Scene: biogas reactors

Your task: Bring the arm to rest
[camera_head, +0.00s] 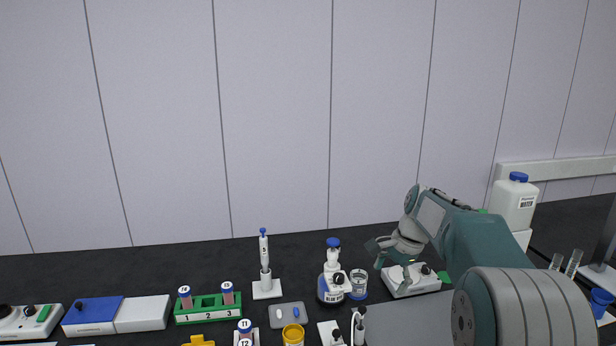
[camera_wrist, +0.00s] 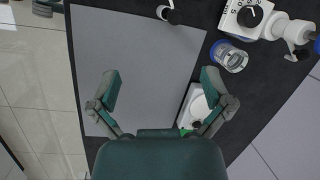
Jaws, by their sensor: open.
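My gripper (camera_head: 388,262) hangs at the end of my teal arm on the right side of the head view, above the bench near a white device with a dark knob (camera_head: 412,281). In the wrist view my gripper (camera_wrist: 158,95) has its two fingers spread wide, with nothing between them. Below the fingers lies a plain grey mat (camera_wrist: 140,45). The arm is bent, and its large forearm covers part of the bench at the lower right of the head view.
A blue-labelled dispenser bottle (camera_head: 333,275) and a small beaker (camera_head: 359,284) stand left of my gripper. A green tube rack (camera_head: 208,308), a pipette on a stand (camera_head: 265,268) and a yellow jar (camera_head: 293,334) stand farther left. A white water bottle (camera_head: 514,203) stands behind my arm.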

